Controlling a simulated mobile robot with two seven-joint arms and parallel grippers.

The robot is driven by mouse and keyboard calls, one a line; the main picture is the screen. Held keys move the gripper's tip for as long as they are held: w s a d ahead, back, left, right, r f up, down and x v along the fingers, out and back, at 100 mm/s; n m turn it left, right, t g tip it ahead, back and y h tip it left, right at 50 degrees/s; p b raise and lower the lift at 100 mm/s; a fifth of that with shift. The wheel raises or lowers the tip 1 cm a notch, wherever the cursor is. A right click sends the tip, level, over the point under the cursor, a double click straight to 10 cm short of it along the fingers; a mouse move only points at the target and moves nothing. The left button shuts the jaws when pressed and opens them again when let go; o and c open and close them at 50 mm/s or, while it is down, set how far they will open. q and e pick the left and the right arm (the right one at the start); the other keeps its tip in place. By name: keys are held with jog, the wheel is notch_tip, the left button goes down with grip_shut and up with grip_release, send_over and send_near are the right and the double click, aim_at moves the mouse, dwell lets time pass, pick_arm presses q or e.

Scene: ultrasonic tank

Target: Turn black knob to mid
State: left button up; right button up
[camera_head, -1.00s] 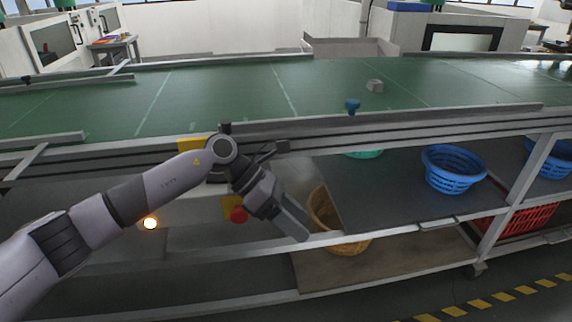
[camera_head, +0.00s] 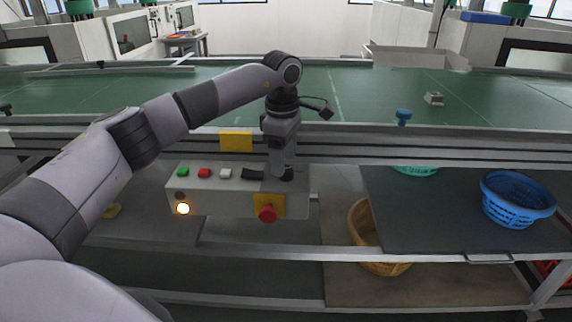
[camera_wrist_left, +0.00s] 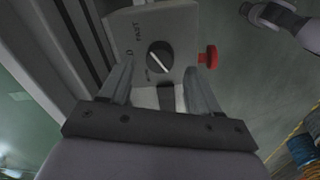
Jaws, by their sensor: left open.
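The black knob (camera_wrist_left: 159,58) with a white pointer line shows in the left wrist view, on the face of a grey control box. Printed marks sit beside it, one reading FAST; the pointer lies diagonally. My left gripper (camera_wrist_left: 159,68) is open, with one finger on each side of the knob. I cannot tell whether the fingers touch it. In the head view my left gripper (camera_head: 284,160) points down at the right part of the control box (camera_head: 225,203) and largely hides the knob.
A red emergency button (camera_head: 267,214) on a yellow plate is close to the left gripper. Green, red and white buttons and a lit lamp (camera_head: 183,209) are further left. The green conveyor (camera_head: 230,100) runs behind. A blue basket (camera_head: 516,200) stands on the right shelf.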

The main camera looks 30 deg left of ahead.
aim_at(286, 173)
pick_arm(q)
jog(key=shift+f, duration=1.2)
jog(key=shift+d, duration=0.1)
jog(key=c, duration=1)
jog(key=shift+c, duration=0.2)
